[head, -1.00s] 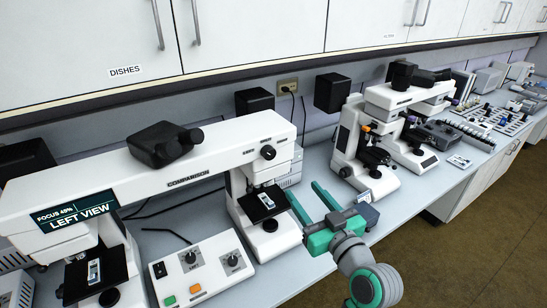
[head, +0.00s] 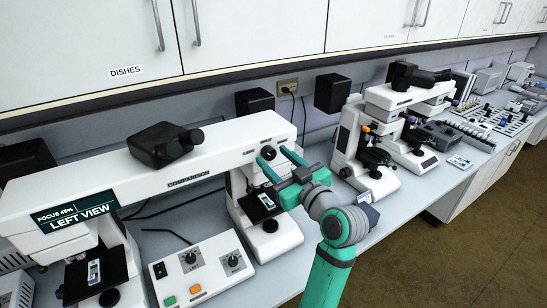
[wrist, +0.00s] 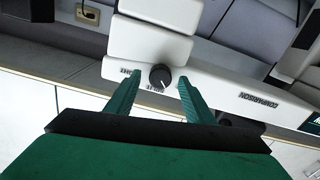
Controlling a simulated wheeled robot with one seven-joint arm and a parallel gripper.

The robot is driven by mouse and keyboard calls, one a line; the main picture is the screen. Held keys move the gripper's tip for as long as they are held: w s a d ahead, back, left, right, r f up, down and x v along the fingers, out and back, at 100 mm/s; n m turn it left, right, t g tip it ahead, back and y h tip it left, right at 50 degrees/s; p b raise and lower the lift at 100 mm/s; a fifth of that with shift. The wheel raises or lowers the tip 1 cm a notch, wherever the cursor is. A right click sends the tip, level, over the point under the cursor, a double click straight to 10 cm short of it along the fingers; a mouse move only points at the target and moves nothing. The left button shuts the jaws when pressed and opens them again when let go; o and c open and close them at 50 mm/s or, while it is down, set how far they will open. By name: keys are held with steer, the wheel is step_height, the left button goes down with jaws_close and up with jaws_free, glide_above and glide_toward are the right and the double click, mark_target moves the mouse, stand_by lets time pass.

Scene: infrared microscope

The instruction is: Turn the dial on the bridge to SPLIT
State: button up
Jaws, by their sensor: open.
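The comparison bridge (head: 190,178) is a long white beam with COMPARISON on its front. Its black round dial (wrist: 160,77) sits on the bridge's front face near the right end, with small labels around it too small to read surely. A pale pointer mark shows on the dial, low in the wrist view. My gripper (wrist: 159,84) is open, its green fingers on either side of the dial, with gaps showing; I cannot tell how deep they reach. In the head view my gripper (head: 273,157) is at the bridge's right end and partly hides the dial.
A screen (head: 76,214) on the bridge reads FOCUS 45%, LEFT VIEW. The black eyepiece (head: 165,145) tops the bridge. A control box (head: 200,265) with knobs and buttons stands in front. Another white microscope (head: 350,140) stands close at the right, with cabinets above.

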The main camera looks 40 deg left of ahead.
steer(key=shift+w+a, duration=0.25)
steer(key=shift+a, duration=0.35)
steer(key=c, duration=1)
steer(key=shift+c, duration=0.2)
steer(key=shift+m, duration=0.3)
steer(key=m, duration=0.4)
steer(key=shift+m, duration=2.2)
